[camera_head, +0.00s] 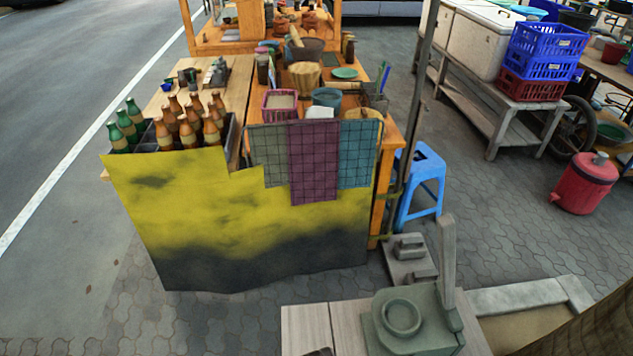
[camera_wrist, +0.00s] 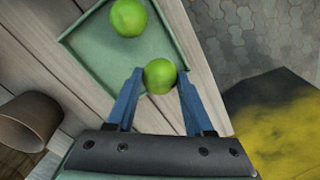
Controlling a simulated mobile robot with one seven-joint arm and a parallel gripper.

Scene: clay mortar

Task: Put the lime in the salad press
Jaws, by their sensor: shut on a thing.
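My gripper (camera_wrist: 160,75) shows in the wrist view, its two blue fingers closed on either side of a green lime (camera_wrist: 160,77). The held lime is at the green square tray's corner; I cannot tell whether it still touches the tray (camera_wrist: 88,40). A second lime (camera_wrist: 129,17) lies on the tray, just beyond the held one. In the head view, a grey-green device, which looks like the salad press (camera_head: 401,318), stands at the bottom right with a round open cup and an upright lever (camera_head: 447,262). My gripper and the limes are not visible in the head view.
A brown cup (camera_wrist: 30,120) is left of my gripper in the wrist view. A wooden stall with bottles (camera_head: 190,120) and hanging cloths (camera_head: 313,160) fills the middle of the head view. A pole, a blue stool (camera_head: 425,180) and a grey block (camera_head: 409,248) stand near the press.

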